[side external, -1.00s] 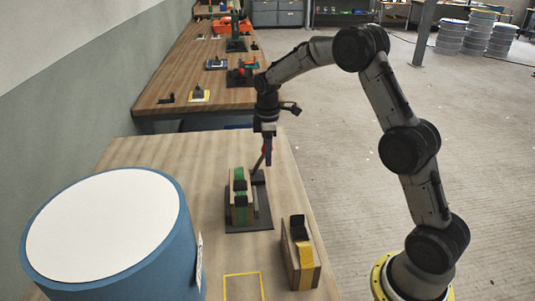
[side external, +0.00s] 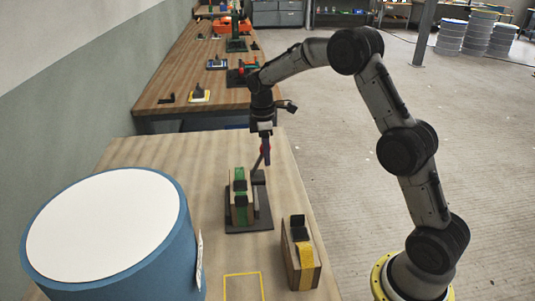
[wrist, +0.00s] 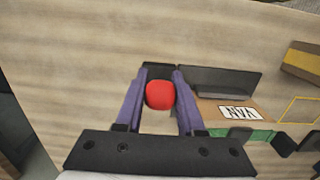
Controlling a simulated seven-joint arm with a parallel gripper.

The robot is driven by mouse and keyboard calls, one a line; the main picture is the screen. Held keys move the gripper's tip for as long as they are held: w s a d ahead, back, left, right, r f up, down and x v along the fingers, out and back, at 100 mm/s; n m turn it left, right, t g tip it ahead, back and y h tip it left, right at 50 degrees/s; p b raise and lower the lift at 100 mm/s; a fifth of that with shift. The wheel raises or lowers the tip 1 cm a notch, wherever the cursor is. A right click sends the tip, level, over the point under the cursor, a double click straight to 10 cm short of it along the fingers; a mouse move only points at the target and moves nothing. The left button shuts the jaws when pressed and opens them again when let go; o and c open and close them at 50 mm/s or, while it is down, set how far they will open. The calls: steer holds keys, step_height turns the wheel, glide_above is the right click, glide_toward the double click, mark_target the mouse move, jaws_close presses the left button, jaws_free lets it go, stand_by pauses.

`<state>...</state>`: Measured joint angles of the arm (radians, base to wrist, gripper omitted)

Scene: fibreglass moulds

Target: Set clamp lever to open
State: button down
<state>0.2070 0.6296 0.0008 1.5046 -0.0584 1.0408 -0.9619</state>
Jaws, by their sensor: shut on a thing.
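The clamp lever is a dark bar with a red knob (wrist: 160,95). In the side view the lever (side external: 257,166) rises at a tilt from the far end of a dark base plate (side external: 262,222). On the plate stands a wooden block with a green band (side external: 239,205) and black clamp parts. My gripper (side external: 266,153) points down over the far end of the plate. In the wrist view its purple fingers (wrist: 157,98) are shut on the red knob, one on each side. The lever's pivot is hard to make out.
A wooden block with a yellow band (side external: 303,262) stands at the near right, beside a yellow outline (side external: 243,274) on the table. A large blue drum with a white lid (side external: 104,225) fills the near left. The table's far left is bare. A second bench (side external: 175,85) lies beyond.

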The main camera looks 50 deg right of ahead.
steer(key=w+a+g+h, duration=0.1)
steer(key=w+a+r+g+h, duration=0.1)
steer(key=shift+w+a+g+h, duration=0.1)
steer(key=shift+w+g+h, duration=0.05)
steer(key=shift+g+h, duration=0.2)
steer(key=shift+w+a+r, duration=0.2)
steer(key=shift+w+a, duration=0.5)
steer(key=shift+a, duration=0.05)
steer(key=shift+w+a+f, duration=0.2)
steer(key=shift+w+a, duration=0.7)
steer(key=shift+a, duration=0.05)
steer(key=c, duration=0.8)
jaws_free()
steer(key=shift+c, duration=0.2)
steer(key=o, duration=0.3)
steer(key=shift+d+f, duration=0.1)
steer(key=shift+f, duration=0.05)
steer(key=shift+v, duration=3.8)
